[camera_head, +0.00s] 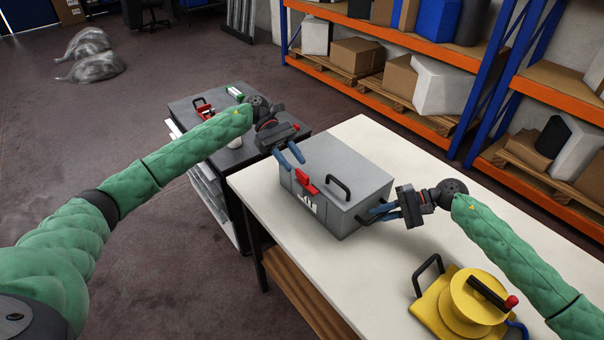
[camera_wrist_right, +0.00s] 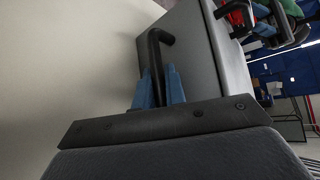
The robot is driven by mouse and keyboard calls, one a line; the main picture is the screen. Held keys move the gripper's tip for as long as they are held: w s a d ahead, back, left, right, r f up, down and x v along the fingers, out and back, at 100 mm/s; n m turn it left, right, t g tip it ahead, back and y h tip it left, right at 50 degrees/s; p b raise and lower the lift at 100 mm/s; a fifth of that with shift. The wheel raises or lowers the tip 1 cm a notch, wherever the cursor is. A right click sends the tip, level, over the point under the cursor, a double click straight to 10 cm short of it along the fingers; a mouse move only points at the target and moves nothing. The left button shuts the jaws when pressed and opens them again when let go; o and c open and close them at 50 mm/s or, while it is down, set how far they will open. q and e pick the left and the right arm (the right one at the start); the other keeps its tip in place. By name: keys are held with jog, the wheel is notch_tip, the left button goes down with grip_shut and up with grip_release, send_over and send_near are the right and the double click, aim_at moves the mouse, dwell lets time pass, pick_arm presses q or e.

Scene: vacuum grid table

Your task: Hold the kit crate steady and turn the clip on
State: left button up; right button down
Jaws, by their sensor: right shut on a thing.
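The grey kit crate (camera_head: 345,160) stands on the white table with its lid down. A red clip (camera_head: 306,181) sits on its front face, beside a black handle (camera_head: 338,188). My left gripper (camera_head: 290,157) is open above the crate's front left edge, near the clip and apart from it, with nothing between its blue fingers. My right gripper (camera_head: 376,211) is shut on the crate's side handle at the right end. In the right wrist view, that black side handle (camera_wrist_right: 155,48) runs between the blue fingers (camera_wrist_right: 160,88), and the crate's grey wall (camera_wrist_right: 192,50) is behind it.
A yellow reel (camera_head: 470,300) with a crank stands at the table's near right. A dark cabinet (camera_head: 195,112) with small red and green items is beyond the left end. Orange and blue shelving (camera_head: 400,45) lines the back. The white tabletop (camera_head: 375,130) is bare behind the crate.

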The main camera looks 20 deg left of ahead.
aim_at(300, 171)
pick_arm(q)
jog(key=shift+x, duration=2.65)
grip_shut()
